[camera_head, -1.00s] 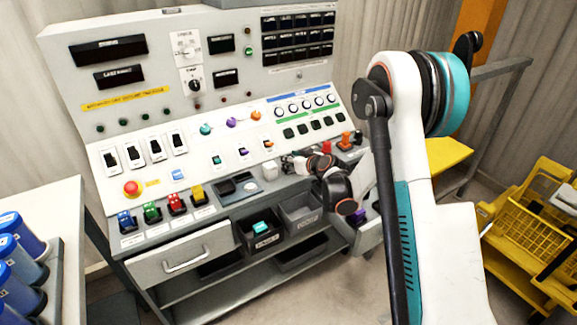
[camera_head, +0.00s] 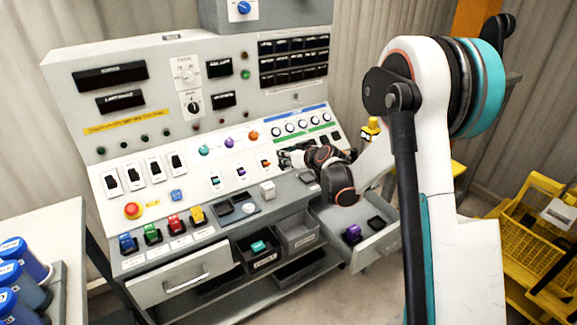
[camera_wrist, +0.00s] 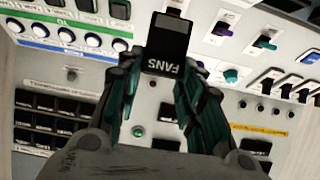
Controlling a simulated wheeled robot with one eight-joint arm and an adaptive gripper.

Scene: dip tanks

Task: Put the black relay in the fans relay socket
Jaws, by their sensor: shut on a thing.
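My gripper (camera_wrist: 168,68) is shut on a black block, which I take as the black relay (camera_wrist: 168,42). White FANS lettering shows on the block between the fingertips. In the head view my gripper (camera_head: 286,158) is at the lower edge of the sloped panel, by the row under the green strip. The relay cannot be made out there. In the wrist view dark green-edged sockets (camera_wrist: 120,9) line the top edge, left of the relay. The fans socket cannot be picked out; the relay and fingers cover that part. Whether the relay touches the panel cannot be told.
White round knobs (camera_wrist: 93,45) sit close to the left finger, and coloured switches (camera_wrist: 231,75) to the right. An open drawer (camera_head: 378,245) holds a purple block (camera_head: 352,232) and a dark one. Grey bins (camera_head: 297,230) stand below the ledge. A yellow object (camera_head: 371,128) is behind my arm.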

